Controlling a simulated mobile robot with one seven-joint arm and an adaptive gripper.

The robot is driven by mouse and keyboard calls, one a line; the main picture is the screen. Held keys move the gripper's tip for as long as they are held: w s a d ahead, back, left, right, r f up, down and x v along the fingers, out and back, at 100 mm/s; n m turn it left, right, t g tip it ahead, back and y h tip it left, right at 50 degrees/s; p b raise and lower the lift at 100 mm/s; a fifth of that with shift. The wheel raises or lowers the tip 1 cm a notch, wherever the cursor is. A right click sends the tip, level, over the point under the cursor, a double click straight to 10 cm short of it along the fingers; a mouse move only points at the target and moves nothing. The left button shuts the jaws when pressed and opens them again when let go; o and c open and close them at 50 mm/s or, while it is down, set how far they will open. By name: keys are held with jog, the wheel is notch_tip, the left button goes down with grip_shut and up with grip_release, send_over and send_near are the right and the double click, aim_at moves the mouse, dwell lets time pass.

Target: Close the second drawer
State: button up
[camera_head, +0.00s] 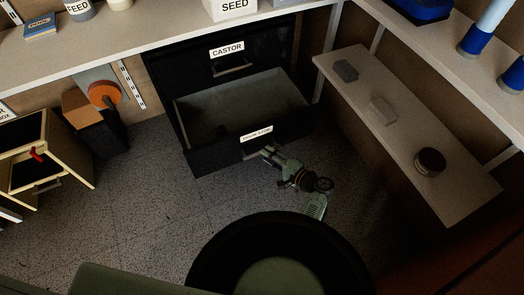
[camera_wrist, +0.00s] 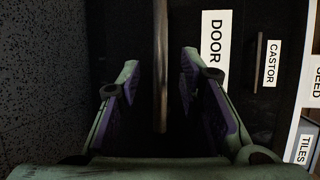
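The second drawer (camera_head: 228,156) of the black cabinet is pulled out, below the closed drawer labelled CASTOR (camera_head: 227,50). Its white label, beginning DOOR, is on the front and also shows in the wrist view (camera_wrist: 215,45). My gripper (camera_head: 267,152) is at the drawer front, just below this label. In the wrist view the gripper (camera_wrist: 159,62) is open, with its two fingers on either side of the metal bar handle (camera_wrist: 160,105). Gaps show between the handle and both fingers.
A shelf (camera_head: 400,120) at the right holds a jar (camera_head: 429,162) and small grey items. A wooden drawer unit (camera_head: 45,165) stands open at the left. A countertop (camera_head: 170,35) runs above the cabinet. The speckled floor (camera_head: 140,205) in front is clear.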

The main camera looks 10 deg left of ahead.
jog(key=shift+x, duration=2)
jog(key=shift+c, duration=0.4)
grip_shut()
